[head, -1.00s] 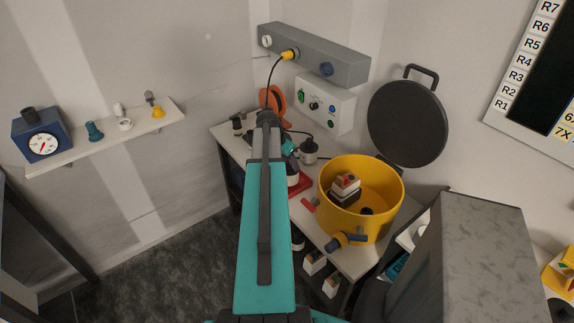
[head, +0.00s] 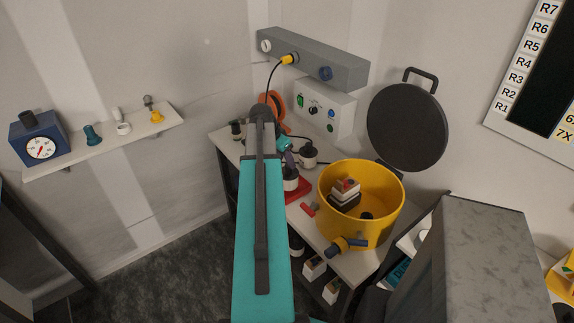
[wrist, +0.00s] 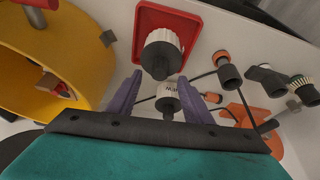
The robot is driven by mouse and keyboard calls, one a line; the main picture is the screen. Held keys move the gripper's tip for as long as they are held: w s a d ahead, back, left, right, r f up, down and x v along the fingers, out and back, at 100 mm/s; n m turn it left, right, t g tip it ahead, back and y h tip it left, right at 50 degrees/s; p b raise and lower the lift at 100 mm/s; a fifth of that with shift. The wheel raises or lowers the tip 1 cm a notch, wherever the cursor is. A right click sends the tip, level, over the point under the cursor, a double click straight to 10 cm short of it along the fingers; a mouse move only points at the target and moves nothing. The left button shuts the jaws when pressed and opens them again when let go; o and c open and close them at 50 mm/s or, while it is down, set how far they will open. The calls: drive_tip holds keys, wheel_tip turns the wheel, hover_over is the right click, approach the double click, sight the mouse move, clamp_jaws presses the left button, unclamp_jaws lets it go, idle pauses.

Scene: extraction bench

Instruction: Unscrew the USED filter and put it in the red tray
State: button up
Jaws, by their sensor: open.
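The red tray (head: 299,194) lies on the bench beside the yellow pot; it also shows in the wrist view (wrist: 190,22). A dark filter with a white ribbed band (wrist: 162,55) is in or over the tray; its label is not readable. A second dark filter with a white band (wrist: 169,98) shows beyond my fingers, its small lettering seeming to read NEW. In the head view a dark and white filter (head: 308,153) stands behind the tray. My gripper (wrist: 160,78) has purple fingers spread apart with nothing clamped between them. My arm hides part of the bench.
The yellow pot (head: 332,213) holds small blocks; its dark round lid (head: 407,127) stands open behind. An orange part (head: 275,103) and dark fittings stand at the bench's back left. A cable hangs from the grey wall box (head: 312,57). A grey block (head: 482,250) stands right.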

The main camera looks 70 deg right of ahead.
drive_tip(key=b+v, duration=0.1)
drive_tip(key=v, duration=0.7)
drive_tip(key=shift+a+r+b, duration=0.15)
drive_tip(key=shift+r+b, duration=0.15)
drive_tip(key=shift+b, duration=0.05)
drive_tip(key=shift+w, duration=0.2)
idle(0.6)
drive_tip(key=w+a+f+n+y, duration=0.2)
drive_tip(key=w+a+f+n, duration=0.4)
drive_tip(key=w+a+f, duration=1.5)
drive_tip(key=s+a+f+n+g, duration=0.1)
drive_tip(key=a+f+n, duration=0.1)
drive_tip(key=a+f, duration=0.65)
drive_tip(key=s+a+f+n+g, duration=0.1)
drive_tip(key=a+f+n, duration=0.25)
drive_tip(key=a, duration=0.95)
drive_tip(key=s+a+f+n+y, duration=0.1)
drive_tip(key=s+a+f+n, duration=0.5)
drive_tip(key=s+a, duration=0.3)
drive_tip(key=s+a+f+n+g, duration=0.1)
drive_tip(key=s+a+f+n, duration=0.5)
drive_tip(key=a, duration=0.7)
drive_tip(key=shift+s+f+g+y, duration=0.35)
drive_tip(key=shift+s+f, duration=0.65)
drive_tip(key=shift+s, duration=0.6)
